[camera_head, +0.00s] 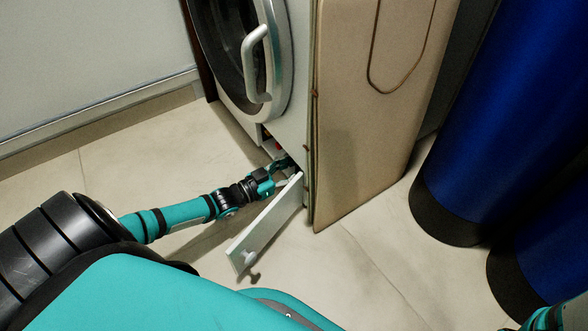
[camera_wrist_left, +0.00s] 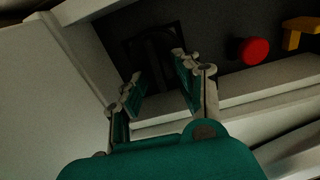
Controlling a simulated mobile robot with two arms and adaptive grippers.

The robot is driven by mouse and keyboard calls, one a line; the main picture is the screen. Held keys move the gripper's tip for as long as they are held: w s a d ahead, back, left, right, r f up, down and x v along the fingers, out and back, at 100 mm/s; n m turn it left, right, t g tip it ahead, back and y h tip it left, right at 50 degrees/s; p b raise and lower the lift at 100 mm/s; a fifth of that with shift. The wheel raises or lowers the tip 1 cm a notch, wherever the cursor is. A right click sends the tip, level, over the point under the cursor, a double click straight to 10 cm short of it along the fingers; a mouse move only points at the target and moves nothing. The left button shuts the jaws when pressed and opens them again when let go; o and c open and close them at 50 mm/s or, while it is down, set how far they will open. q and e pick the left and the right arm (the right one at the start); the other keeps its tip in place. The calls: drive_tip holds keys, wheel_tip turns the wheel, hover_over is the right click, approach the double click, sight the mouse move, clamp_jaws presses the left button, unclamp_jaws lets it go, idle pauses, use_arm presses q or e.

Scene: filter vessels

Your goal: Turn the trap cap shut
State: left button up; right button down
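In the left wrist view, the dark trap cap (camera_wrist_left: 152,45) sits in a shadowed recess just beyond my fingertips. Its grip and how far it is turned are too dark to make out. My left gripper (camera_wrist_left: 157,74) is open, its two fingers spread and pointing at the cap, with nothing seen between them. In the head view my left gripper (camera_head: 286,168) reaches to the low opening at the front of the white washer (camera_head: 290,122), and the cap is hidden there.
A pale flap panel (camera_head: 265,226) hangs open beside my left gripper. A red knob (camera_wrist_left: 253,50) and a yellow part (camera_wrist_left: 299,33) are right of the cap. A tan board (camera_head: 365,130) and blue cylinders (camera_head: 490,110) stand right. Tiled floor (camera_head: 130,165) is clear at left.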

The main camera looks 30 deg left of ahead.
use_arm(q)
clamp_jaws()
idle(0.4)
